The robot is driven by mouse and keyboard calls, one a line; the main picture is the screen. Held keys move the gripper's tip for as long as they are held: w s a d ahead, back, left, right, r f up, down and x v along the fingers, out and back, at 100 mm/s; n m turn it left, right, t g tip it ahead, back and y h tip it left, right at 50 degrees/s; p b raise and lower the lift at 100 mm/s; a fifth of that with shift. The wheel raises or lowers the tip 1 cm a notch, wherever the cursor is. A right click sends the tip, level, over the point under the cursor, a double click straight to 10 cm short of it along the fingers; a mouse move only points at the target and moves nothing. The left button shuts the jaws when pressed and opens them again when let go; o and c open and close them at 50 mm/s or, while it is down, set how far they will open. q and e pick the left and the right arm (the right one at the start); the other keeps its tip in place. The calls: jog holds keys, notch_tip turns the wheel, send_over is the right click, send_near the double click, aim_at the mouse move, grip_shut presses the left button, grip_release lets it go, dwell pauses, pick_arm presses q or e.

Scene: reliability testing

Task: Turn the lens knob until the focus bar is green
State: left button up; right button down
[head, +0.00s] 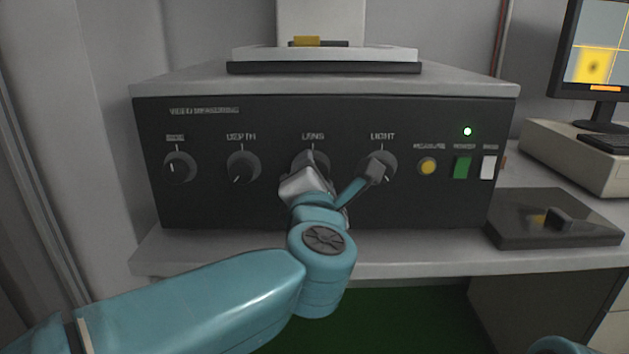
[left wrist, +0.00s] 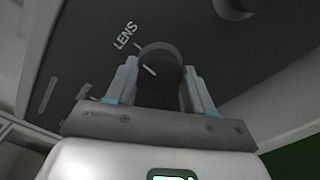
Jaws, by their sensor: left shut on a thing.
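The lens knob (head: 313,158) is on the dark front panel under the label LENS, mostly hidden behind my left gripper (head: 308,178) in the head view. In the left wrist view, the round dark knob (left wrist: 160,72) with a pale pointer line sits between the two fingers of my left gripper (left wrist: 160,88). The gripper is shut on it. The monitor (head: 600,50) at the upper right shows a yellow picture with a dark spot. A short orange bar (head: 605,88) lies along the screen's bottom; no green shows there. My right gripper is out of view.
The depth knob (head: 243,167) is left of the lens knob and the light knob (head: 378,167) is close on its right. Further right are a yellow button (head: 428,166), a green switch (head: 462,167) and a white switch (head: 488,167). A dark flat box (head: 510,228) lies on the bench.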

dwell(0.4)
pick_arm(q)
jog(key=o, duration=1)
jog(key=shift+o, duration=0.2)
